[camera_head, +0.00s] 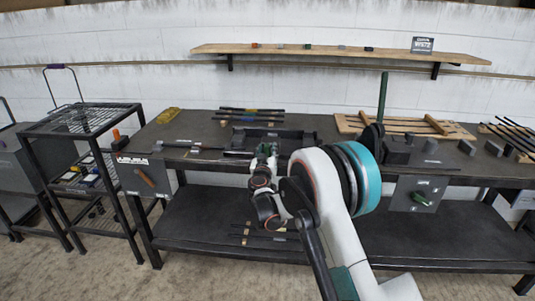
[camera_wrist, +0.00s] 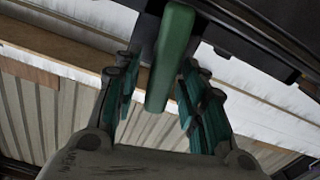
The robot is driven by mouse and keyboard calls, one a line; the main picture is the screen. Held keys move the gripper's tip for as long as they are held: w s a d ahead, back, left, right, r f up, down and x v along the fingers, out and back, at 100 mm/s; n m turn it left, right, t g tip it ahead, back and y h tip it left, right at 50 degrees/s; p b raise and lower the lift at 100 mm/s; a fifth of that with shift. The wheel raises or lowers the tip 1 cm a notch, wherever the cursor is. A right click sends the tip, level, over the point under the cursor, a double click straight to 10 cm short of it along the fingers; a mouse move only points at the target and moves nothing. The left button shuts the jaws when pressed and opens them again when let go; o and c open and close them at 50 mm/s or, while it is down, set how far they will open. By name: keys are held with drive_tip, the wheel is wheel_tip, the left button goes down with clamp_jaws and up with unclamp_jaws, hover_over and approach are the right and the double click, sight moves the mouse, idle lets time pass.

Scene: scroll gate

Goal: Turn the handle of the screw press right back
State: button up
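A green bar-shaped handle (camera_wrist: 170,62) shows in the wrist view, running down from a dark body at the top. My gripper (camera_wrist: 158,88) is open, with its teal fingers on either side of the handle; a gap shows on the left, while the right finger is close to it or touching. In the head view my gripper (camera_head: 267,152) is at the dark tray-like fixture on the bench, small and partly hidden by my arm. An upright green bar (camera_head: 383,97) stands on a dark mount further right. I cannot tell which fixture is the screw press.
The dark workbench (camera_head: 205,128) holds a wooden rack (camera_head: 405,124), dark blocks (camera_head: 466,147) and rods (camera_head: 250,111). A front panel with a small green handle (camera_head: 420,199) hangs at the right. A wire cart (camera_head: 85,118) stands left; a wall shelf (camera_head: 340,52) runs above.

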drive_tip(key=shift+c, duration=0.3)
clamp_jaws()
